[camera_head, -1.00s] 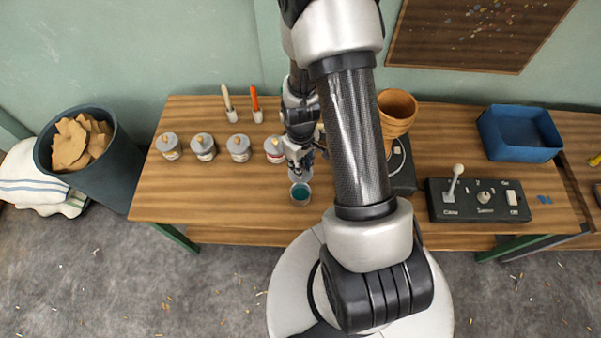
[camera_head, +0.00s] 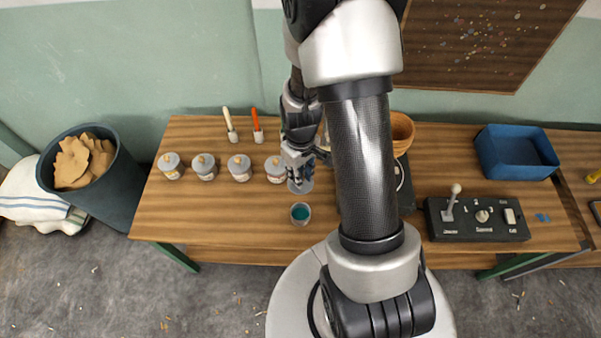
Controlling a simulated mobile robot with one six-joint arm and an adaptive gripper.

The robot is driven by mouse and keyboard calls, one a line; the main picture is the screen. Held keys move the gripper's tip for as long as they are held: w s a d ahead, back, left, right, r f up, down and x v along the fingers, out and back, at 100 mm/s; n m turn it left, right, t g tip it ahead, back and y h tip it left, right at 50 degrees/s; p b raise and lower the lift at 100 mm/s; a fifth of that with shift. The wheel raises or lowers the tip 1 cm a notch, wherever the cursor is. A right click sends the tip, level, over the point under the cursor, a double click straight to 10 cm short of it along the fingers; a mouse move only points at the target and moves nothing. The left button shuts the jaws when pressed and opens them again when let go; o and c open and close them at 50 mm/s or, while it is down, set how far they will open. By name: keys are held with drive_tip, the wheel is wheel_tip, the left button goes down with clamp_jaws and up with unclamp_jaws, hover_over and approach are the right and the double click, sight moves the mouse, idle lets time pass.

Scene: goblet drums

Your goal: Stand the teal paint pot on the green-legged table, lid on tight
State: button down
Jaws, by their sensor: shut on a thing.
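The teal paint pot (camera_head: 300,214) stands upright and open near the front edge of the green-legged table (camera_head: 235,225), with teal paint showing inside it. My gripper (camera_head: 298,172) is just behind the pot in the picture, pointing down. It is shut on a grey round thing that looks like the lid (camera_head: 301,187). The lid is apart from the pot's mouth. How high it is above the table is hard to tell, and my fingers partly hide it.
Several lidded pots (camera_head: 240,168) stand in a row to the left, the nearest close beside my gripper. Two brushes (camera_head: 257,127) are behind them. The front left tabletop is clear.

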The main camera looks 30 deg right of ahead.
wheel_tip(320, 180, down, 19)
drive_tip(key=b, duration=1.1)
drive_tip(key=shift+f, duration=0.2)
drive_tip(key=shift+f+b, duration=0.15)
drive_tip(key=shift+b, duration=0.2)
idle(1.5)
drive_tip(key=c, duration=1.4)
unclamp_jaws()
drive_tip(key=shift+o, duration=0.5)
drive_tip(key=o, duration=0.4)
